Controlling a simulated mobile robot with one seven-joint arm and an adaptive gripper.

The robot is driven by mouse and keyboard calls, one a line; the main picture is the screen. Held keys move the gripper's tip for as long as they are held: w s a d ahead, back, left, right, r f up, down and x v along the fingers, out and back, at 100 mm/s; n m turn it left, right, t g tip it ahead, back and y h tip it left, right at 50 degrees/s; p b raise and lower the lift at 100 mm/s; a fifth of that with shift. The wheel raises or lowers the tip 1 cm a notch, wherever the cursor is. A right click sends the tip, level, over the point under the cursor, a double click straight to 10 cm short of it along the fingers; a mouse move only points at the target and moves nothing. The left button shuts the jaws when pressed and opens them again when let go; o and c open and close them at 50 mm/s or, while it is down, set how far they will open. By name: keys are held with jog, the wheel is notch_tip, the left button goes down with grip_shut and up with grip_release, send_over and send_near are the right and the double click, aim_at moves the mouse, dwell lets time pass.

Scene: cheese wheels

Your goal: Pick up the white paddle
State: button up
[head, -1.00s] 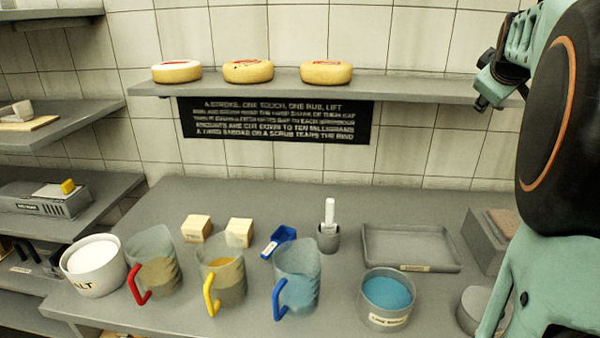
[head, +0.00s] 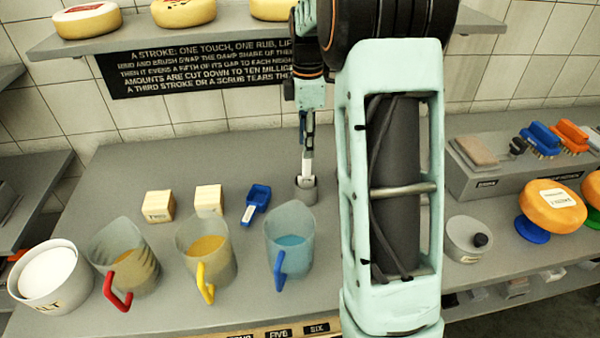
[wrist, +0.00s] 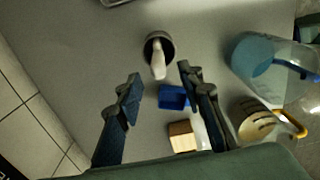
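The white paddle (head: 307,168) stands upright in a small grey cup (head: 306,188) on the counter, just left of my forearm in the head view. In the wrist view the paddle (wrist: 158,66) rises from the cup's dark mouth (wrist: 152,42), seen from above. My gripper (head: 308,147) is over the cup, pointing down. In the wrist view my gripper (wrist: 159,76) is open, with one finger on each side of the paddle's line. I cannot tell how far the fingertips are from the paddle, but neither finger appears to touch it.
A blue scoop (head: 256,203), two wooden blocks (head: 208,199) and a jug of blue stuff (head: 290,245) stand left of the cup. More jugs (head: 205,255) and a salt tub (head: 48,280) are further left. A shelf (head: 150,38) with cheese wheels is above. My arm hides the counter behind it.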

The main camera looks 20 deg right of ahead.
aim_at(306, 175)
notch_tip(306, 175, down, 10)
jog(key=shift+w+d+r+p, duration=0.1)
jog(key=shift+p, duration=0.5)
grip_shut()
